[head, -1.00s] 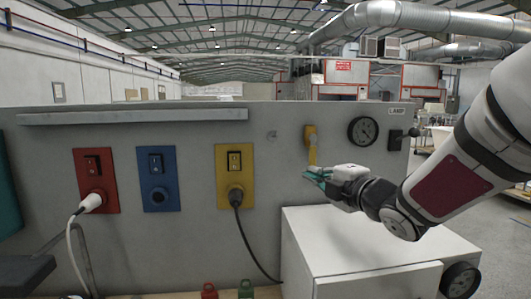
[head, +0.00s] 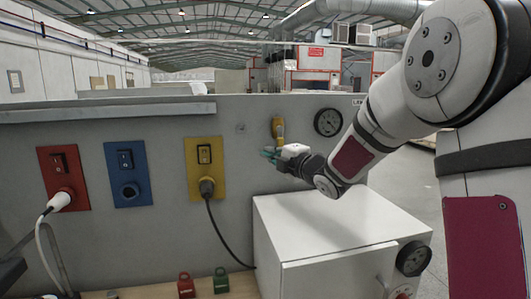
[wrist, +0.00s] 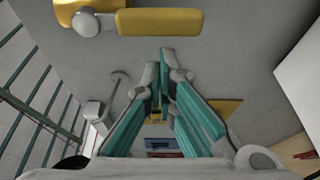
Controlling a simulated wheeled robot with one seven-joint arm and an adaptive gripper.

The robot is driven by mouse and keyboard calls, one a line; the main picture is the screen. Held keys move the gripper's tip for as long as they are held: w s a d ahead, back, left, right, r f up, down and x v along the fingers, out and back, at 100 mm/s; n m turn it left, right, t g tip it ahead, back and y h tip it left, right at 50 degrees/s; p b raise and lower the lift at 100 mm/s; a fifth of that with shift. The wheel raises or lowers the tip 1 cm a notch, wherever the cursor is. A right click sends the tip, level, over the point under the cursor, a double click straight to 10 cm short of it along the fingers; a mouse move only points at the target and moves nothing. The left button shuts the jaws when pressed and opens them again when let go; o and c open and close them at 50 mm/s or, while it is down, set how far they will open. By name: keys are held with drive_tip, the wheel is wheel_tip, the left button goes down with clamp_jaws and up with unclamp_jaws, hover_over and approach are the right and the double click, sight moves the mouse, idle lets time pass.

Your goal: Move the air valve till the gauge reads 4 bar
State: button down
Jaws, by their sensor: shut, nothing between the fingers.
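The yellow air valve (head: 278,128) is on the grey panel, its lever pointing down in the head view. In the wrist view the yellow lever (wrist: 160,21) runs sideways from a round metal pivot across the top. A round dark gauge (head: 328,122) is on the panel just right of the valve; its needle is too small to read. My gripper (head: 268,155), with teal fingers, is just below the lever's lower end. In the wrist view my gripper (wrist: 165,62) is shut and empty, its tips apart from the lever in the picture.
Red (head: 63,178), blue (head: 127,174) and yellow (head: 205,168) socket plates are to the left, with cables hanging from the red and yellow ones. A ledge (head: 110,112) runs along the panel top.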

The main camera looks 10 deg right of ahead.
drive_tip(key=shift+d, duration=0.4)
drive_tip(key=d+n, duration=0.1)
drive_tip(key=d+n+g+b, duration=0.1)
drive_tip(key=n, duration=0.1)
drive_tip(key=d+n+h+b, duration=0.1)
drive_tip(key=shift+f+n+g, duration=0.3)
drive_tip(key=shift+f, duration=0.05)
